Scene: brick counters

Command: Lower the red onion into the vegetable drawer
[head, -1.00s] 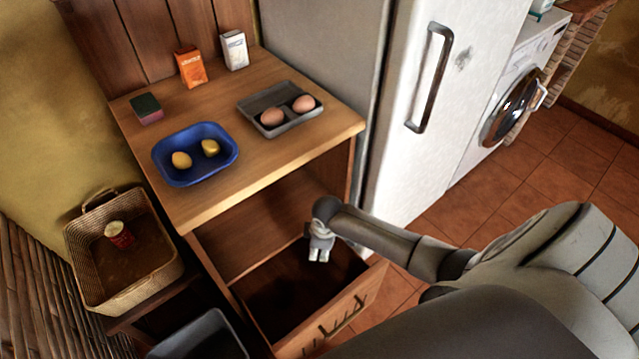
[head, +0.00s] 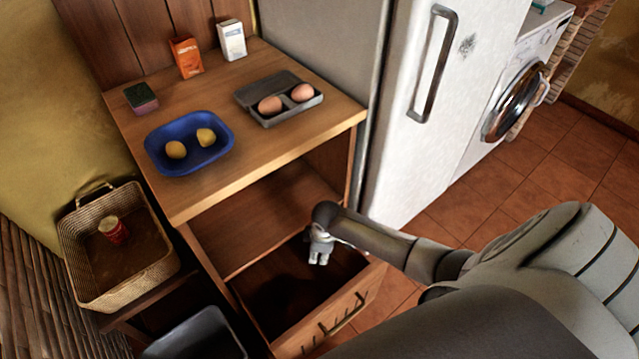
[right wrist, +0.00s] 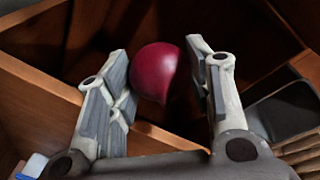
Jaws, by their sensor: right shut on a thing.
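The red onion (right wrist: 155,72) is a dark red, glossy ball between the two fingers of my right gripper (right wrist: 168,85) in the right wrist view. My right gripper is shut on it. In the head view, my right gripper (head: 320,258) points down over the open vegetable drawer (head: 345,309); the onion cannot be made out there. The wooden drawer is pulled out below the counter, and its inside is dark. In the right wrist view, a drawer wall (right wrist: 40,90) shows at the left. My left gripper is not in view.
The wooden counter (head: 270,150) above holds a blue tray (head: 190,160) with two yellow items and a grey tray (head: 255,85) with two eggs. A wicker basket (head: 150,285) and a grey bin (head: 195,335) stand left of the drawer. The white fridge (head: 410,150) stands right.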

